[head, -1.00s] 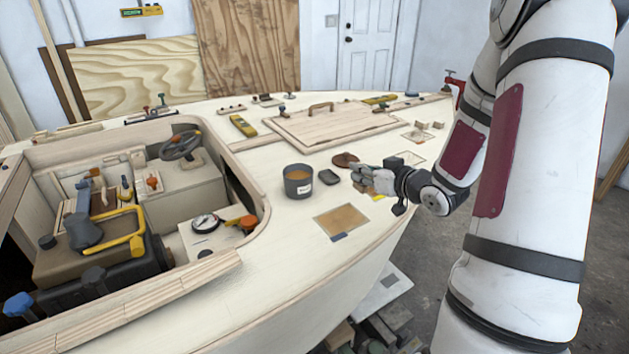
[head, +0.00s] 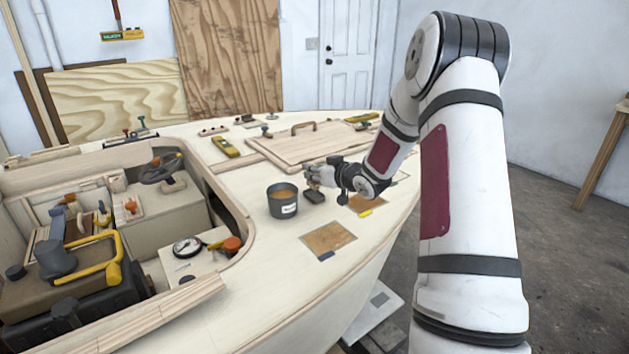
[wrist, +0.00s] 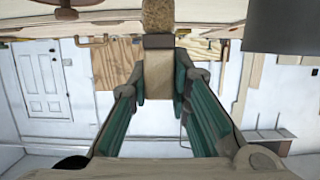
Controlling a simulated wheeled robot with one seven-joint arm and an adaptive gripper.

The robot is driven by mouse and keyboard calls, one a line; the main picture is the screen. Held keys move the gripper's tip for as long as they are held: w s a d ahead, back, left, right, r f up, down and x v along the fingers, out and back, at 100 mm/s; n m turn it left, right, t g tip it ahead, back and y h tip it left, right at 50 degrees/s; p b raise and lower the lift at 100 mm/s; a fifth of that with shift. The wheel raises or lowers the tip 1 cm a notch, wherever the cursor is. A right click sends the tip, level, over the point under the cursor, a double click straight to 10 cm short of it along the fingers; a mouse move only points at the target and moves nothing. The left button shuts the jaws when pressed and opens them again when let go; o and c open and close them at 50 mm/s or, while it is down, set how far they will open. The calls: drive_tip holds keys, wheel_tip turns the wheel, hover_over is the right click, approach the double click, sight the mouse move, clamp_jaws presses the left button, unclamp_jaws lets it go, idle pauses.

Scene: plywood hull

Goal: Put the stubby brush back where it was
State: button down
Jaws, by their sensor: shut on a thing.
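My gripper (head: 322,175) is above the pale deck, just behind and right of the grey pot (head: 283,202). In the wrist view its green-padded fingers (wrist: 160,88) are shut on the stubby brush (wrist: 158,75). The brush has a tan handle between the pads, a dark ferrule and brown bristles at the top of the picture. In the head view I cannot make out the brush at the gripper. The pot holds an amber liquid and bears a white label. A dark grey shape, probably the pot, fills the upper right of the wrist view (wrist: 284,25).
Tan patches (head: 330,238) lie on the deck in front. A hatch board with a handle (head: 310,143) is behind. The open cockpit with a yellow-handled machine (head: 85,270) is at left.

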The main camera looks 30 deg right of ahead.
drive_tip(key=shift+s+f, duration=0.1)
drive_tip(key=shift+f, duration=1.3)
drive_tip(key=shift+f, duration=0.15)
drive_tip(key=c, duration=1.5)
unclamp_jaws()
drive_tip(key=shift+d, duration=0.1)
